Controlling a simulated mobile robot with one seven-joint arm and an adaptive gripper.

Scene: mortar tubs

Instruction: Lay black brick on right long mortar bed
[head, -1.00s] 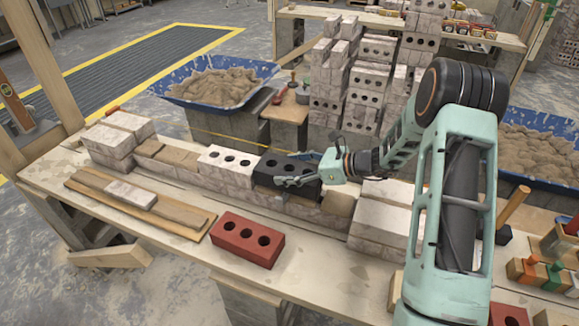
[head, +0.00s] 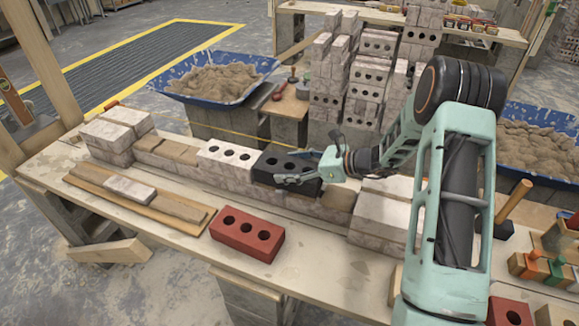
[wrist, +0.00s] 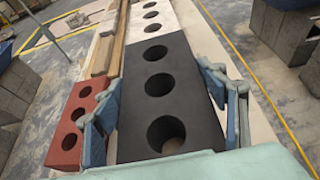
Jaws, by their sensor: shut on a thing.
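The black brick (head: 275,163) has three round holes in its top and sits in the wall course, just right of the white three-holed brick (head: 229,157). My gripper (head: 298,172) is shut on the black brick near its right end. In the wrist view the black brick (wrist: 158,112) lies between my two fingers (wrist: 165,105), one on each long side. The brick's underside is hidden, so I cannot tell whether it touches the bed. A tan mortar bed (head: 339,198) shows to the right of the black brick.
A red three-holed brick (head: 246,237) lies on the table in front of the wall. Pale brick stacks stand at the wall's left end (head: 113,140) and right end (head: 380,228). Blue mortar tubs (head: 214,85) stand behind.

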